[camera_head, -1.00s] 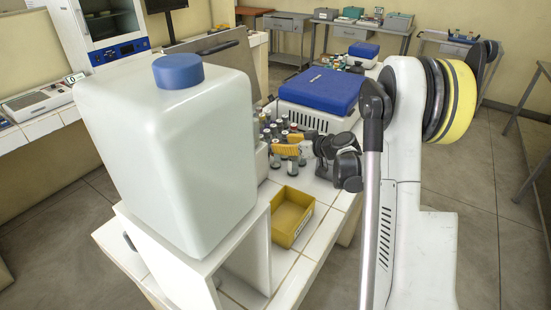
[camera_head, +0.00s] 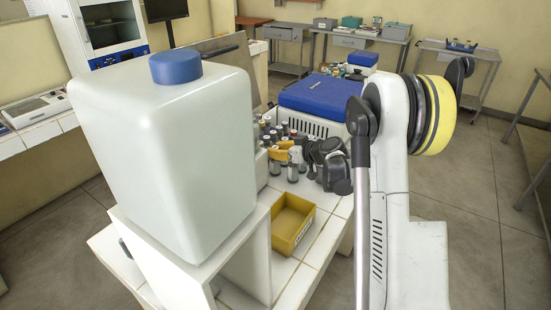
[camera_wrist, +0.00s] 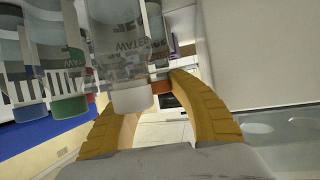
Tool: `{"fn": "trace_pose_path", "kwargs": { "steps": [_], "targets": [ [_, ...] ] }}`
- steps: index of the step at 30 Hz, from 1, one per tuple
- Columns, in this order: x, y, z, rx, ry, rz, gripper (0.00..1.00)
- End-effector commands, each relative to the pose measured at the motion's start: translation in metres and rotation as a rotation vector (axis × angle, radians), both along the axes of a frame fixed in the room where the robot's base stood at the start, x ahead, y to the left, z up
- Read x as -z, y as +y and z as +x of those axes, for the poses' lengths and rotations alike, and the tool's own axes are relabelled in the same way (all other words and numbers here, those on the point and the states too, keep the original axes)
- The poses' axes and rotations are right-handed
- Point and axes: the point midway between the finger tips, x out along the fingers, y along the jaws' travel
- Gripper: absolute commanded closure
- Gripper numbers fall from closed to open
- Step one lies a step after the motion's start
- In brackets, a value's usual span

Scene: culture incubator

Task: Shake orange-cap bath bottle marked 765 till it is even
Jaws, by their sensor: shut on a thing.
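My gripper (camera_wrist: 152,88) has two yellow-orange curved fingers. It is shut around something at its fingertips. An orange-red cap (camera_wrist: 160,82) shows between the fingers in the wrist view, its bottle mostly hidden behind a nearer white-capped bottle (camera_wrist: 132,94) labelled "WATER". No marking 765 can be read. In the head view my gripper (camera_head: 284,150) is low among small dark-capped bottles on the bench, and the held bottle cannot be singled out there.
A large white jug with a blue cap (camera_head: 165,150) stands on a white stand at left. A yellow tray (camera_head: 290,225) lies in front of the bottles. A blue-lidded device (camera_head: 322,95) stands behind them. Blue- and green-capped bottles (camera_wrist: 68,105) crowd the gripper's left.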

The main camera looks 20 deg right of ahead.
Motion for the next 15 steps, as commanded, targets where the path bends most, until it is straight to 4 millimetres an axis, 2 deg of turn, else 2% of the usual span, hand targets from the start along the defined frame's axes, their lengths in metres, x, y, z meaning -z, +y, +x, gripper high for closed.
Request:
{"fn": "trace_pose_path", "kwargs": {
  "steps": [5, 12, 15],
  "targets": [
    [-0.02, 0.0, 0.0, 0.0, 0.0, 0.0, 1.0],
    [-0.072, 0.0, 0.0, 0.0, 0.0, 0.0, 1.0],
    [-0.088, 0.0, 0.0, 0.0, 0.0, 0.0, 1.0]
  ]
}}
